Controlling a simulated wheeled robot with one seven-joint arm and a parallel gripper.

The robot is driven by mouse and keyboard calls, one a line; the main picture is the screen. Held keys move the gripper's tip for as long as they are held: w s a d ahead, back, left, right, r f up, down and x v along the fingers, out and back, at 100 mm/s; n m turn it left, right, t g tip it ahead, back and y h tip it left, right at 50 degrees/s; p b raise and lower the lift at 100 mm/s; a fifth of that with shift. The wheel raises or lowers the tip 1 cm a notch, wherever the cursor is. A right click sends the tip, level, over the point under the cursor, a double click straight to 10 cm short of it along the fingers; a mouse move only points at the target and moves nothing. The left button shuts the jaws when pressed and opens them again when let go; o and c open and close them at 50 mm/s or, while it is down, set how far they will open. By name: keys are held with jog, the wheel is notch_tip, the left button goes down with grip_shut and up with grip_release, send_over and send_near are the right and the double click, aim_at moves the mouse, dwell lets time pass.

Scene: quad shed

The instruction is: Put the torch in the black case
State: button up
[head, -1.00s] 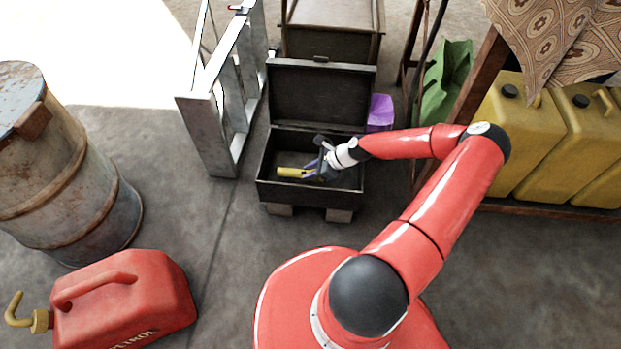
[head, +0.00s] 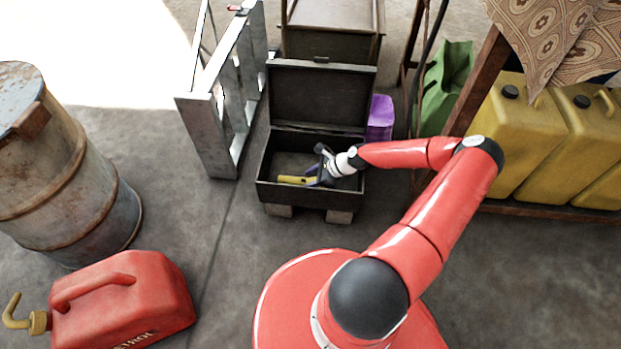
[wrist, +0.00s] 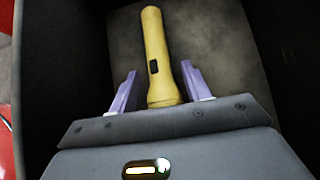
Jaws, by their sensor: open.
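The torch (head: 294,180) is yellow and lies inside the open black case (head: 310,196), near its front wall. In the wrist view the torch (wrist: 156,52) rests on or very close to the case floor (wrist: 205,45), with its near end between my fingers. My gripper (head: 314,179) is inside the case. Its purple fingers (wrist: 160,88) are open, one on each side of the torch, with a gap on both sides. The near end of the torch is partly hidden by the gripper body.
The case lid (head: 320,95) stands up at the back. A metal frame (head: 212,115) stands left of the case, and a purple box (head: 380,117) stands right of it. A red petrol can (head: 120,300) and a rusty drum (head: 65,170) are at the left. Yellow cans (head: 515,130) sit at the right.

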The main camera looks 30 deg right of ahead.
jog(key=p+v, duration=0.1)
jog(key=v, duration=1)
jog(key=s+a+r+n+g+h, duration=0.1)
jog(key=s+a+r+n+h, duration=0.2)
jog(key=r+n, duration=0.45)
jog(key=s+a+r+n+g+h, duration=0.2)
jog(key=a+r+n+h, duration=0.15)
jog(key=r, duration=0.75)
jog(key=s+a+r+n+g+h, duration=0.15)
jog(key=a+r+n, duration=0.35)
jog(key=r, duration=0.5)
jog(key=s+a+r+n+t, duration=0.5)
jog(key=s+a+r+n, duration=0.3)
jog(key=s+r, duration=0.4)
jog(key=shift+s+a+r+n+y, duration=0.3)
jog(key=shift+s+a+r+n, duration=0.1)
jog(key=shift+s+n, duration=0.25)
